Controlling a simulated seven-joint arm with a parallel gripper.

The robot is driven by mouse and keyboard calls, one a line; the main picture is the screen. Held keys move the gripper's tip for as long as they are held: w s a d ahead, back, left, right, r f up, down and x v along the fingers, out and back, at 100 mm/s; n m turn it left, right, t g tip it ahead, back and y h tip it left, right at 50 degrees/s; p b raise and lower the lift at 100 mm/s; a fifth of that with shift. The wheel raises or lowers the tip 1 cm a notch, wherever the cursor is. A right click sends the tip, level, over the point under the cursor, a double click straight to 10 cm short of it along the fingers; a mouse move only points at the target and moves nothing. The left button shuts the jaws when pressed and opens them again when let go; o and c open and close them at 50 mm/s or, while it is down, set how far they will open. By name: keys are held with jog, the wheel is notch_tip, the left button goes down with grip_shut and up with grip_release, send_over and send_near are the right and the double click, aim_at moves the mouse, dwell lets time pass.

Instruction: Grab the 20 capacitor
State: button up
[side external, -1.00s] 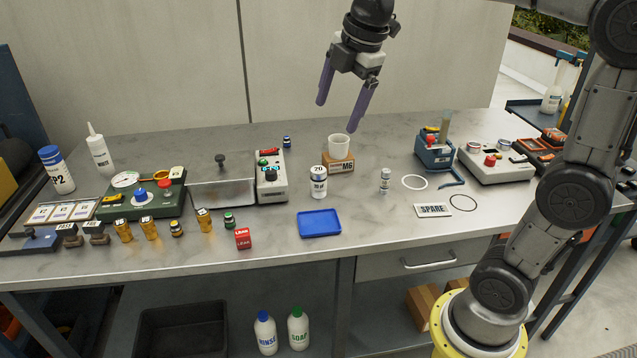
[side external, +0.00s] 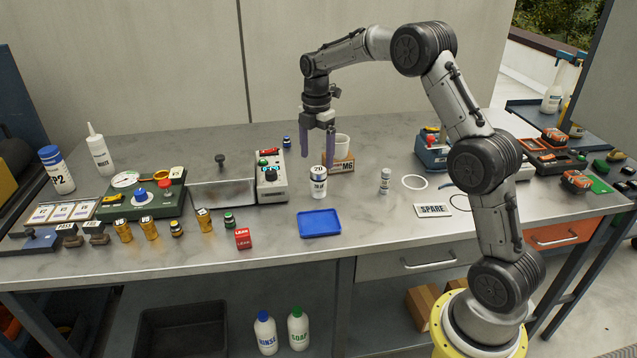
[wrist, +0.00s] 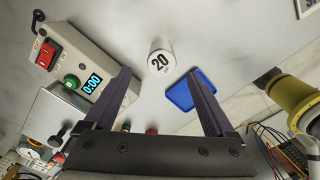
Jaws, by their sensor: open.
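The 20 capacitor (side external: 318,184) is a white can with a dark band and a "20" on its top, standing upright on the bench. It also shows in the wrist view (wrist: 161,58), beyond the fingertips and between their lines. In the wrist view my gripper (wrist: 158,82) is empty, and the capacitor is apart from both fingers. I cannot tell the exact height gap.
A blue tray (side external: 320,223) lies in front of the capacitor. A grey box with a display (side external: 271,180) stands to its left. A small vial (side external: 385,181) stands to the right on clear bench.

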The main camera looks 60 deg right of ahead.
aim_at(319, 182)
notch_tip(319, 182, down, 4)
jog(key=shift+f, duration=0.1)
jog(key=shift+s+d+f, duration=0.1)
jog(key=shift+d+f, duration=0.05)
jog(key=shift+f, duration=1.15)
jog(key=shift+s+d+f, duration=0.1)
jog(key=shift+f, duration=1.15)
grip_shut()
